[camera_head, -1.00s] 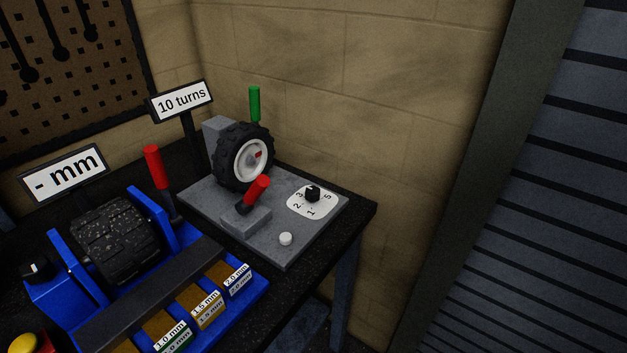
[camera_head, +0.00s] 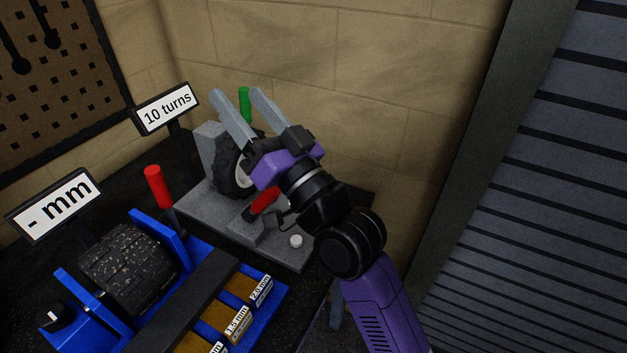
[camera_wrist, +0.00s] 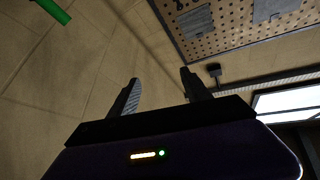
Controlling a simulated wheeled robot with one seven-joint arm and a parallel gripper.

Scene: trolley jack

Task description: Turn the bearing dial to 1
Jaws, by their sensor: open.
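My gripper (camera_head: 243,104) is open and empty in the head view. It is raised in front of the wheel and above the grey plate, with its fingers pointing up and to the left. The bearing dial, a black knob on a white numbered plate in the earlier frame, is hidden behind my arm now. The wheel (camera_head: 222,176) with a black tyre stands on the grey baseplate (camera_head: 194,209), partly covered by my gripper. In the wrist view my two fingers (camera_wrist: 158,92) are apart, with nothing between them but the wall.
A red handle (camera_head: 264,200) and a white button (camera_head: 296,241) are on the baseplate. A green handle (camera_head: 244,103) stands behind the wheel; it also shows in the wrist view (camera_wrist: 53,11). A blue machine (camera_head: 170,262) with a red lever (camera_head: 157,187) stands at left.

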